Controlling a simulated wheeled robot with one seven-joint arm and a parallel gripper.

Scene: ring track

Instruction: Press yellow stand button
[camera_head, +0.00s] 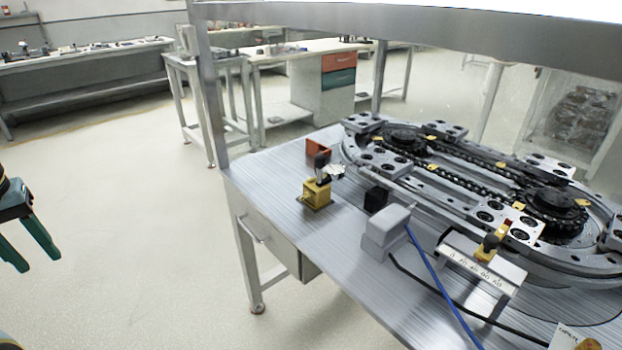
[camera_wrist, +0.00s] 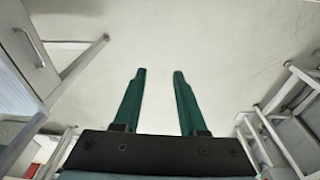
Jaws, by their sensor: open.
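A yellow stand (camera_head: 316,194) with a black knob-like button (camera_head: 321,161) on top stands upright near the left edge of the metal worktable (camera_head: 262,172) in the head view. A second yellow piece with a black knob (camera_head: 489,246) sits at the front of the ring track, beside a labelled strip. My gripper (camera_head: 38,255) is at the far left of the head view, over the floor and well apart from the table. In the wrist view my gripper (camera_wrist: 157,72) shows two green fingers spread apart, with nothing between them.
The ring track (camera_head: 455,180) with its chain fills the table's right side. A grey box (camera_head: 386,232), a blue cable (camera_head: 436,287) and a small black block (camera_head: 376,199) lie near the stand. A metal post (camera_head: 208,85) rises at the table's back left corner. Floor left of the table is clear.

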